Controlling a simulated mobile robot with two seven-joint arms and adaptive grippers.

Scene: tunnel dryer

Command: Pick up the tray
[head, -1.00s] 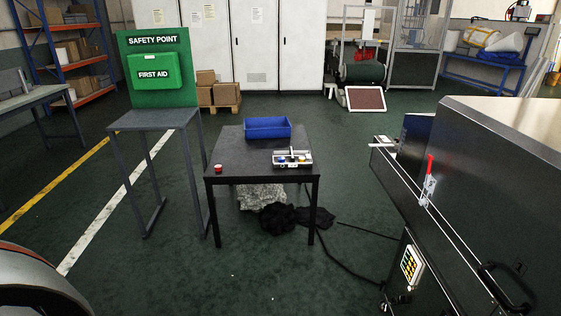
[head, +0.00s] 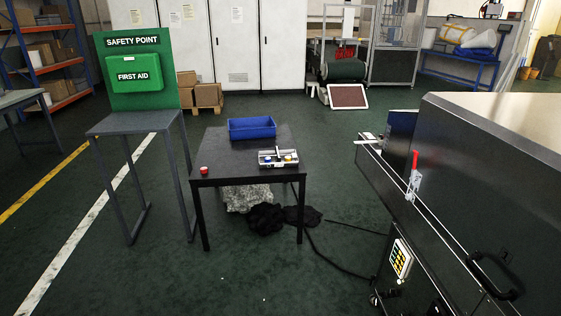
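A small light-coloured tray (head: 265,164) with a raised handle bar sits near the right front edge of a dark table (head: 228,177). It holds small items, yellow and blue among them, too small to make out. A blue open bin (head: 252,128) stands behind it on the same table, with a gap between them. A small red-and-white round object (head: 204,171) is at the table's left front corner. Neither of my grippers shows in the head view.
A grey stand with a green first aid board (head: 137,75) is left of the table. A big dark machine (head: 480,190) with a red-handled clamp fills the right. Black cloth (head: 268,216) and a cable lie under and beside the table. The floor in front is clear.

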